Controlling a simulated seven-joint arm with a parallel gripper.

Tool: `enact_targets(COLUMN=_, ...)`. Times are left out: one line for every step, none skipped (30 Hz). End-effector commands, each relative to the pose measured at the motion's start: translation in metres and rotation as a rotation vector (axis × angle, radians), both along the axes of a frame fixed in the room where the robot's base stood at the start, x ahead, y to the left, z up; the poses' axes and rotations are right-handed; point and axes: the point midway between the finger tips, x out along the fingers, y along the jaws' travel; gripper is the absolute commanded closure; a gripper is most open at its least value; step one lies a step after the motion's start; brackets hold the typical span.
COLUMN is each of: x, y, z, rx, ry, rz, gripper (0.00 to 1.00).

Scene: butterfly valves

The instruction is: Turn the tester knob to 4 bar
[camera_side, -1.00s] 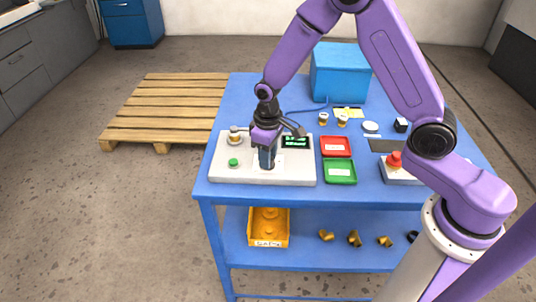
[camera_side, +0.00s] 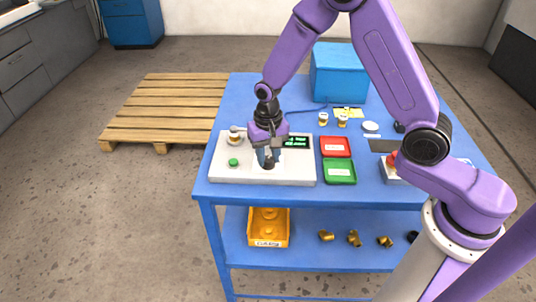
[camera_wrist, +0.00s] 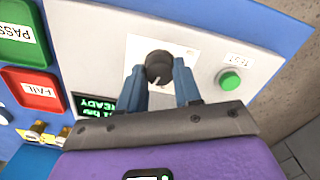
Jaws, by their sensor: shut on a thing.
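The tester (camera_side: 300,179) is a pale panel box on the blue table. Its knob (camera_wrist: 158,66) is dark and round with a pale pointer line, on a white dial plate. In the side view, the knob (camera_side: 268,163) shows low between the fingers. My gripper (camera_wrist: 160,82) points down at the panel with its two blue-grey fingers on either side of the knob, shut on it; in the side view my gripper (camera_side: 267,156) is above the panel. The tester display (camera_wrist: 95,104) is dark with green text reading READY; its other line I cannot read surely.
A green TEST button (camera_wrist: 230,80) is beside the knob. A valve (camera_side: 234,134) stands on the tester's back left. Red (camera_side: 335,147) and green (camera_side: 339,172) trays lie to its right. Two more valves (camera_side: 323,120) and a blue box (camera_side: 338,75) are behind.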

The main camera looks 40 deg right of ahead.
Motion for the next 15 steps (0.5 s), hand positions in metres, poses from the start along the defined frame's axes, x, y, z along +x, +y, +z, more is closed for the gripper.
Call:
enact_targets(x=0.0, y=0.0004, z=0.0009, rx=0.0, ry=0.0, rz=-0.012, gripper=0.97)
enact_targets(x=0.0001, y=0.0004, z=0.0009, rx=0.0, ry=0.0, rz=-0.02, gripper=0.97)
enact_targets(x=0.0, y=0.0003, z=0.0009, rx=0.0, ry=0.0, rz=-0.029, gripper=0.97)
enact_targets(x=0.0001, y=0.0002, z=0.0009, rx=0.0, ry=0.0, rz=-0.034, gripper=0.97)
enact_targets(x=0.0001, y=0.0002, z=0.0009, rx=0.0, ry=0.0, rz=-0.038, gripper=0.97)
enact_targets(x=0.0002, y=0.0002, z=0.0009, rx=0.0, ry=0.0, rz=-0.042, gripper=0.97)
enact_targets(x=0.0001, y=0.0001, z=0.0009, rx=0.001, ry=0.0, rz=-0.045, gripper=0.97)
enact_targets(x=0.0001, y=0.0001, z=0.0009, rx=0.001, ry=-0.001, rz=-0.047, gripper=0.97)
enact_targets(x=0.0001, y=0.0001, z=0.0009, rx=0.001, ry=-0.001, rz=-0.049, gripper=0.97)
enact_targets(x=0.0002, y=0.0, z=0.0009, rx=0.001, ry=-0.001, rz=-0.05, gripper=0.97)
enact_targets(x=0.0002, y=0.0, z=0.0009, rx=0.001, ry=-0.001, rz=-0.05, gripper=0.97)
enact_targets(x=0.0002, y=0.0, z=0.0009, rx=0.001, ry=-0.001, rz=-0.05, gripper=0.97)
enact_targets(x=0.0003, y=0.0001, z=0.0009, rx=0.001, ry=-0.001, rz=-0.05, gripper=0.97)
enact_targets(x=0.0002, y=0.0, z=0.0009, rx=0.001, ry=-0.001, rz=-0.05, gripper=0.97)
enact_targets(x=0.0003, y=0.0001, z=0.0009, rx=0.001, ry=-0.001, rz=-0.05, gripper=0.97)
